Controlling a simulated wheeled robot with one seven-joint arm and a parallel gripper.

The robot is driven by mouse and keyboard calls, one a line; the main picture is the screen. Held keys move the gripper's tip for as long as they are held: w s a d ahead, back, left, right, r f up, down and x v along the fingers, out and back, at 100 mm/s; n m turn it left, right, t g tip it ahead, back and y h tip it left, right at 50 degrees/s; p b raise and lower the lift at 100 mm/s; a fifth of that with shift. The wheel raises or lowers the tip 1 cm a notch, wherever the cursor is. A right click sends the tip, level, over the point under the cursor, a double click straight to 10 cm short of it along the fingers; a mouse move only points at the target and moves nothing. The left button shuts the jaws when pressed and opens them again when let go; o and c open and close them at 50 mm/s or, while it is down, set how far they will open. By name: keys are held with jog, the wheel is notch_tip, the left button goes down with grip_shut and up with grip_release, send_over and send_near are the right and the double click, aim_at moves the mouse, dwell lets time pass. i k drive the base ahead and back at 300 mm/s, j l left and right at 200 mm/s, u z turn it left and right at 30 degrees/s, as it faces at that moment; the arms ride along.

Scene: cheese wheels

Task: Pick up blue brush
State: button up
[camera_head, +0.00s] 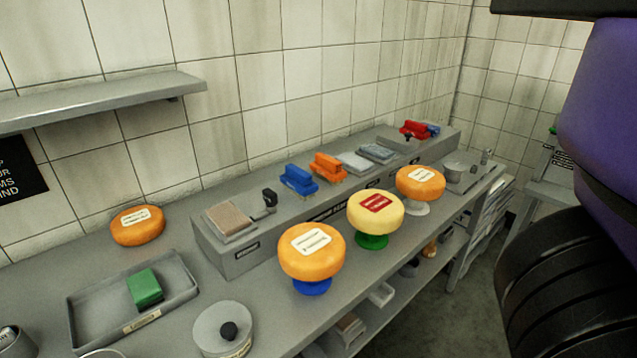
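The blue brush (298,180) lies on the raised grey ledge (228,259) along the back of the counter. It stands beside an orange brush (328,167), which is just to its right. An orange cheese wheel with a white label (311,250) on a blue stand is on the counter in front of it. My gripper is not in view. A purple and black part of my own arm fills the right side of the picture, well apart from the brush.
A yellow cheese wheel (375,213) and another orange wheel (420,183) stand on pedestals along the counter's front. A green block (144,288) sits in a grey tray (183,262) at left. A lidded pot (222,330) is nearby. A wall shelf (100,103) juts out upper left.

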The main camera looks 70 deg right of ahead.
aim_at(297, 181)
jog(key=j+z, duration=0.15)
jog(key=z, duration=1.25)
